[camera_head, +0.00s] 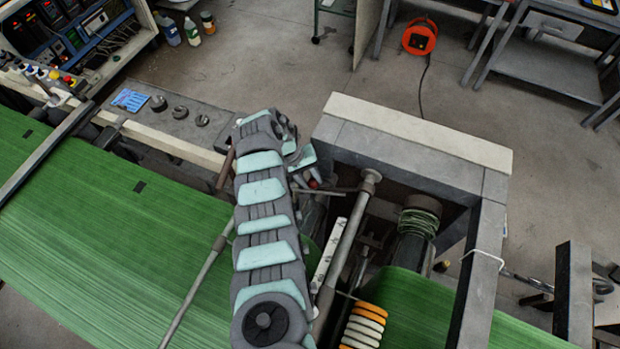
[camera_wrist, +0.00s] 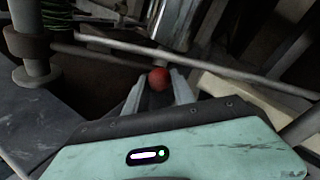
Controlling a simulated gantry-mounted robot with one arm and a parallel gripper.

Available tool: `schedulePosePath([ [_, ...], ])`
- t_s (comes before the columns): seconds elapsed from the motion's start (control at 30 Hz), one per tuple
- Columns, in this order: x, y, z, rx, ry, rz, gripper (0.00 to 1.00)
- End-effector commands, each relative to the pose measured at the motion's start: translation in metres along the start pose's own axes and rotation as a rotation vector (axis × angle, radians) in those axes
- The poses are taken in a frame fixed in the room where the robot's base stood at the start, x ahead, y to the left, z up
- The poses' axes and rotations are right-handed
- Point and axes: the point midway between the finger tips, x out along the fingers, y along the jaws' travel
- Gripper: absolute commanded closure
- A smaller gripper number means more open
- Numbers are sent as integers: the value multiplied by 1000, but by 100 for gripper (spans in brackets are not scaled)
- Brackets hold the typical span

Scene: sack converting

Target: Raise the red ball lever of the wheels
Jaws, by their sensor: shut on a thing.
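The red ball (camera_wrist: 159,79) of the lever shows in the wrist view, between the two fingertips of my gripper (camera_wrist: 160,88). My gripper is shut on the ball. The lever's rod cannot be made out clearly behind it. In the head view my arm reaches over the machine, and a small bit of red (camera_head: 314,183) shows beside its end. The orange and white wheels (camera_head: 363,325) sit on the machine at the bottom, right of my arm.
A long metal rod (camera_wrist: 210,68) crosses just behind the ball. A grey frame with a pale top (camera_head: 420,133) stands right of my gripper. Green sheet (camera_head: 90,230) runs below on the left. A blue item (camera_head: 130,100) and several dark round parts lie on the side ledge.

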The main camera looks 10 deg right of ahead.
Motion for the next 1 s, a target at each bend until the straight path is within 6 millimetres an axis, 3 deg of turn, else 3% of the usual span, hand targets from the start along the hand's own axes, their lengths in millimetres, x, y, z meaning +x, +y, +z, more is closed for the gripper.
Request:
schedulePosePath([
  [0.27, -1, -3, -1, -3, 4, -3, 48],
  [0.63, -6, -2, -2, -2, 4, -1, 48],
  [0.83, -31, -2, -2, -1, 9, -2, 48],
  [1.0, -68, -3, -3, -2, 8, -2, 48],
])
